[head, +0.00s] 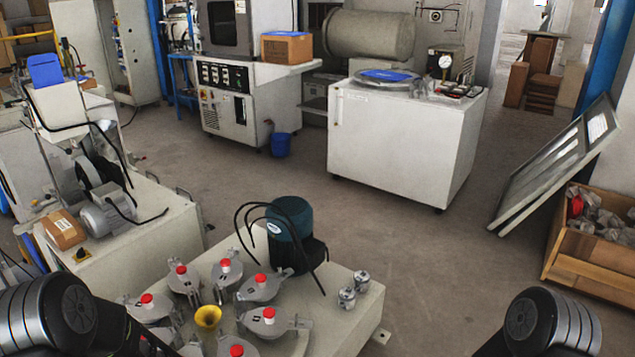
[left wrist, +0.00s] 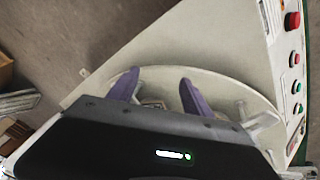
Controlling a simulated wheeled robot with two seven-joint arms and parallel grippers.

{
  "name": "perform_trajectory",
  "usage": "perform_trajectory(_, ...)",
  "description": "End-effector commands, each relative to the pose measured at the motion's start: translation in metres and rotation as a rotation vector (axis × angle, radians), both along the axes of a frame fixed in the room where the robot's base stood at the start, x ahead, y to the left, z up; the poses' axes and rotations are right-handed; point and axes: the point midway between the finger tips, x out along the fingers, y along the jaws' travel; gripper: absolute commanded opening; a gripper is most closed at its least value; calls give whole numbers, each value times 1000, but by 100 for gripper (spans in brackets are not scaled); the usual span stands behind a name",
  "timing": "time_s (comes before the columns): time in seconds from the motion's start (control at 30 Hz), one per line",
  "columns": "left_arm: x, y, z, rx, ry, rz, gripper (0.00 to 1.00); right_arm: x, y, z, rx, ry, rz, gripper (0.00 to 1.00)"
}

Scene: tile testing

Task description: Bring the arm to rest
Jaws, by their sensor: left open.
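My left arm (head: 60,315) shows at the lower left corner of the head view, as dark rounded links. Its gripper is not visible there. In the left wrist view my left gripper (left wrist: 158,92) has two purple fingers standing apart, open. A pale rounded plate (left wrist: 225,92) on a light machine top lies beyond the fingers. I see nothing clearly held between them, and cannot tell their distance from the plate. My right arm (head: 545,325) shows at the lower right of the head view as dark links; its gripper is outside the frame.
A light table (head: 345,325) in front bears several grey clamp-like parts with red knobs, a yellow funnel (head: 208,317) and a dark green motor (head: 290,230). A white cabinet (head: 400,145) stands behind. A wooden crate (head: 590,260) is at right. Floor between is clear.

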Motion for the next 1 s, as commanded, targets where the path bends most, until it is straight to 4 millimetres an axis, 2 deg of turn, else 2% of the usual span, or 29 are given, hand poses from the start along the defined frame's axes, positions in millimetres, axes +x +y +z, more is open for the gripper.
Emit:
perform_trajectory(0.03, -25, -25, -14, -34, 20, 7, 58, 0, 0, 0, 0, 0, 0, 36)
perform_trajectory(0.1, -56, -54, -26, -72, 42, 22, 58, 0, 0, 0, 0, 0, 0, 36)
perform_trajectory(0.2, -98, -85, -37, -113, 84, 27, 58, 0, 0, 0, 0, 0, 0, 36)
perform_trajectory(0.4, -178, -129, -48, -173, 212, -15, 58, 0, 0, 0, 0, 0, 0, 36)
perform_trajectory(0.47, -198, -141, -49, -190, 256, -34, 58, 0, 0, 4, 0, 0, 0, 36)
perform_trajectory(0.5, -190, -138, -24, -185, 240, -30, 58, 0, 0, 27, 0, 1, -1, 36)
perform_trajectory(0.67, -190, -137, 18, -185, 239, -29, 58, 0, 0, 69, 1, -1, 1, 36)
perform_trajectory(0.9, -189, -137, 97, -185, 238, -30, 58, 0, 1, 148, 1, -1, 1, 36)
perform_trajectory(1.0, -189, -137, 125, -185, 238, -30, 58, 0, 1, 177, 1, -1, 1, 36)
